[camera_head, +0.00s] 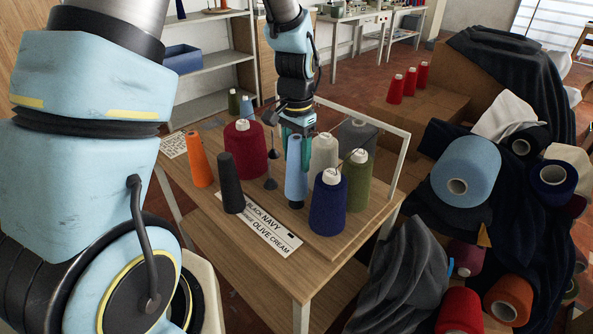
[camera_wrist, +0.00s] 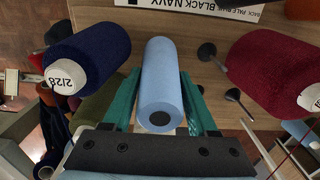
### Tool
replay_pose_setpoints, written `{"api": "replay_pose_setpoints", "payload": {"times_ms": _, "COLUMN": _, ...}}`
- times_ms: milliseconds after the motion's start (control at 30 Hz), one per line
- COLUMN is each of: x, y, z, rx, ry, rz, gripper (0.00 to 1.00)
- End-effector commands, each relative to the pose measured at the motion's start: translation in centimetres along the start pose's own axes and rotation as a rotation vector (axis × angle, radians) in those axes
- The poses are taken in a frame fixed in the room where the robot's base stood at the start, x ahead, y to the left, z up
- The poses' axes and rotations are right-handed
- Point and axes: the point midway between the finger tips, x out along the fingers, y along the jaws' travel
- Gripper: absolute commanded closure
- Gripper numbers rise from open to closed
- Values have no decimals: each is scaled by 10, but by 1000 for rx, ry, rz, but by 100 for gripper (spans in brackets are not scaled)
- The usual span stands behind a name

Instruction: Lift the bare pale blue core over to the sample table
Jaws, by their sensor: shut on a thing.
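The bare pale blue core (camera_head: 296,178) is a slim upright cylinder among thread cones on the wooden table (camera_head: 275,276). My gripper (camera_head: 297,137) reaches down from above and is shut on its upper part. In the wrist view the core (camera_wrist: 160,75) lies between the two teal fingers of my gripper (camera_wrist: 160,100), its dark end hole facing the camera. I cannot tell whether its lower end touches the table. No table is clearly marked as the sample table; white tables (camera_head: 352,21) stand at the back.
A navy cone (camera_head: 327,205), cream cone (camera_head: 323,155), black cone (camera_head: 231,185) and crimson cone (camera_head: 245,155) stand close around the core. Dark spindles (camera_head: 271,170) stand just left. A white frame (camera_head: 392,170) rises at right. Large rolls (camera_head: 466,170) and cloth heap beyond it.

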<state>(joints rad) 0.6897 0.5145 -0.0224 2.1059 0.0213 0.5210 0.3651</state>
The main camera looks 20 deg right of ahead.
Motion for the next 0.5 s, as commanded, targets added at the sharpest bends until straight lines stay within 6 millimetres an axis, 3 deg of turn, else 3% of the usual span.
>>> {"api": "replay_pose_setpoints", "payload": {"times_ms": 200, "x": -39, "y": -1, "z": 0, "rx": -1, "ry": 5, "rz": -2, "gripper": 94}}
{"api": "replay_pose_setpoints", "payload": {"times_ms": 500, "x": -75, "y": 0, "z": 0, "rx": 0, "ry": -1, "rz": 0, "gripper": 94}}
